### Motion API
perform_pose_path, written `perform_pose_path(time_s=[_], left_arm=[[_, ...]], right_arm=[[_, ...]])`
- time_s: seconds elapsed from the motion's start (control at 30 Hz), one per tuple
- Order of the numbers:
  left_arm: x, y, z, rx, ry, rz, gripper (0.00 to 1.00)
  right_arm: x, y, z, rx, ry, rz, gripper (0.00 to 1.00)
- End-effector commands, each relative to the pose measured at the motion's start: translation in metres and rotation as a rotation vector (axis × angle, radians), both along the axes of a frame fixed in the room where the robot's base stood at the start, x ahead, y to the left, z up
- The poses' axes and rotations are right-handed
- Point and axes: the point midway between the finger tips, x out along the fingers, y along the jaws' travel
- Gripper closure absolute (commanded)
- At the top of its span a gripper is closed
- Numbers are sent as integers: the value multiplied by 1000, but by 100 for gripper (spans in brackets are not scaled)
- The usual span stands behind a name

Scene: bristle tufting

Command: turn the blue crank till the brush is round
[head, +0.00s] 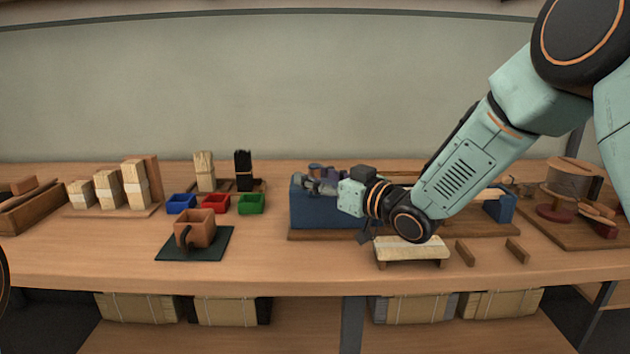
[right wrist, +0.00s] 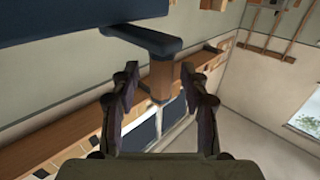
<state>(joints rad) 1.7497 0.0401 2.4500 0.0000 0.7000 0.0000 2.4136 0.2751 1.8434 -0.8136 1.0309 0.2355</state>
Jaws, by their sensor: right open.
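The blue crank arm (right wrist: 145,40) shows in the right wrist view, with a brown wooden grip (right wrist: 162,78) hanging from its end. My right gripper (right wrist: 158,84) is open, its two fingers on either side of the grip with a gap to each. In the head view my right gripper (head: 320,184) reaches left in front of the blue machine (head: 306,212). The machine stands on a wooden base; my arm hides its middle. I cannot make out the crank there, nor the brush or its shape. My left gripper is out of view.
A small wooden stand (head: 411,252) sits in front of the machine. A wooden spool (head: 572,180) is at right.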

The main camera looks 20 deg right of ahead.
Motion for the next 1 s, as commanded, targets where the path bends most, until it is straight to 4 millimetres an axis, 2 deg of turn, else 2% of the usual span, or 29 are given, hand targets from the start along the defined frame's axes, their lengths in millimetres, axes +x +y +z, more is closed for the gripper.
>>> perform_pose_path(time_s=[0.33, 0.87, 1.0], left_arm=[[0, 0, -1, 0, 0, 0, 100], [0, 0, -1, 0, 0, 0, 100], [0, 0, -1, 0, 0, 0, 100]], right_arm=[[6, 3, 0, 1, 0, 1, 55], [6, 3, 0, 0, 0, 1, 99], [6, 3, 0, 0, 0, 1, 100]])
